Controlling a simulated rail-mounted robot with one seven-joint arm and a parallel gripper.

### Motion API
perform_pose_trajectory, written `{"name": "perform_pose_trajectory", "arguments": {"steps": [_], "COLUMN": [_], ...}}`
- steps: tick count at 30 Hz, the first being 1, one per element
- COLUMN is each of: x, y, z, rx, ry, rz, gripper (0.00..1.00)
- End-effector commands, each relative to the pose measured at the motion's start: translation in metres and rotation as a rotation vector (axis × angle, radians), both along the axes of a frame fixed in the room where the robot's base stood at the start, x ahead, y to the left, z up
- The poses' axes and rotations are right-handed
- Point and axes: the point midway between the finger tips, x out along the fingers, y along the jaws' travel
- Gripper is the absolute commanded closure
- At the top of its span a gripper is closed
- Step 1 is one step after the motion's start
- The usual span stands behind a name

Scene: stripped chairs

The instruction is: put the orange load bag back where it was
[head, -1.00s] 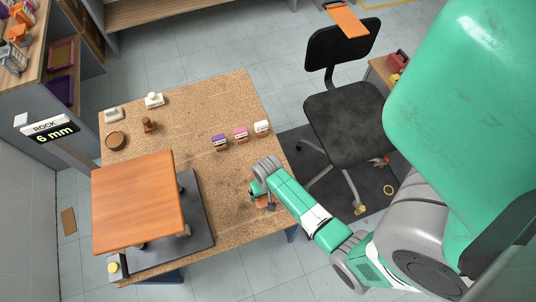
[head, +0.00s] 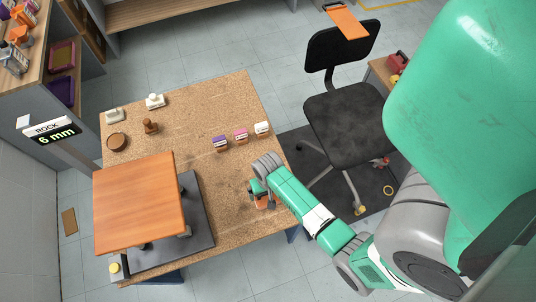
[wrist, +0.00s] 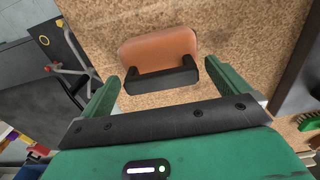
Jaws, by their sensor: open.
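The orange load bag (wrist: 160,47), an orange-brown block with a black handle (wrist: 162,78), rests on the cork-coloured table near its right edge. In the head view the bag (head: 262,200) is partly hidden under my gripper (head: 263,190). In the wrist view my gripper (wrist: 162,72) is open, with one green finger on each side of the handle and a gap beside each. The purple (head: 220,143), pink (head: 240,135) and white (head: 262,128) bags stand in a row farther back on the table.
A wooden seat panel (head: 138,203) sits over a dark plate (head: 205,228) at the left front. White weights, a brown knob (head: 150,126) and a round brown dish (head: 117,142) stand at the back left. A black chair (head: 345,118) stands right of the table. The middle of the table is clear.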

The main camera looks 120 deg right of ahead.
Motion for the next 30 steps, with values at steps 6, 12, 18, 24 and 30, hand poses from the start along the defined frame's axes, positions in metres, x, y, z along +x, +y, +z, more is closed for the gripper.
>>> {"name": "perform_pose_trajectory", "arguments": {"steps": [6, 12, 18, 24, 30], "x": [0.000, 0.000, 0.000, 0.000, 0.028], "y": [0.000, 0.000, 0.000, 0.000, -0.025], "z": [0.057, 0.080, 0.083, 0.083, 0.101], "rx": [-0.003, 0.000, -0.001, 0.000, -0.078], "ry": [0.001, 0.000, 0.000, 0.000, -0.019], "rz": [0.002, 0.001, 0.001, 0.001, 0.071], "gripper": [0.00, 0.00, 0.00, 0.00, 0.00]}}
